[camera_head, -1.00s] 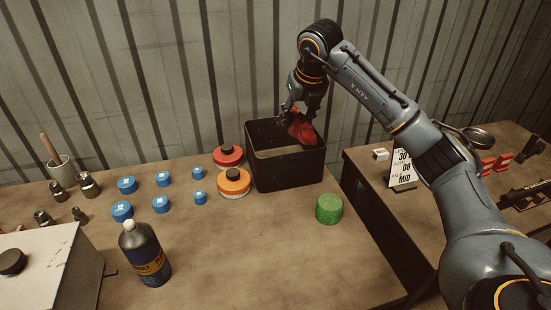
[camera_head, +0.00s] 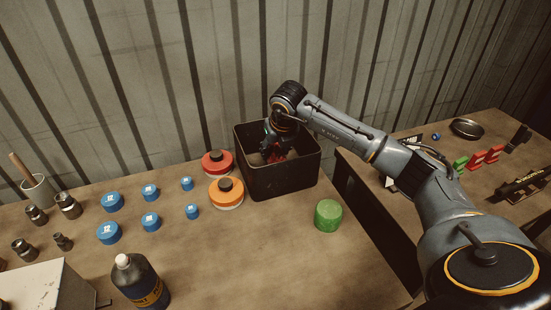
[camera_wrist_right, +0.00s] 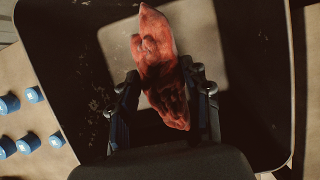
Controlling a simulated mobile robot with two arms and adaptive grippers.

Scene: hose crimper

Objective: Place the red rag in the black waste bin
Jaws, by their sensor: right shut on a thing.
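The black waste bin (camera_head: 285,180) stands at the back of the table, near its right edge. My right gripper (camera_head: 272,150) reaches down into the bin's opening. It is shut on the red rag (camera_head: 277,155), of which only a little shows in the head view. In the right wrist view the crumpled red rag (camera_wrist_right: 160,65) sits between the two fingers (camera_wrist_right: 163,92), with the bin's dark interior (camera_wrist_right: 70,60) around and beneath it. I cannot tell whether the rag touches the bin floor. My left gripper is not in view.
A red-lidded round tin (camera_head: 217,162) and an orange one (camera_head: 226,192) stand close to the bin's left. A green cylinder (camera_head: 328,215) stands in front of it. Several blue caps (camera_head: 150,221) and a dark bottle (camera_head: 140,282) are farther left. A gap separates the right table (camera_head: 470,180).

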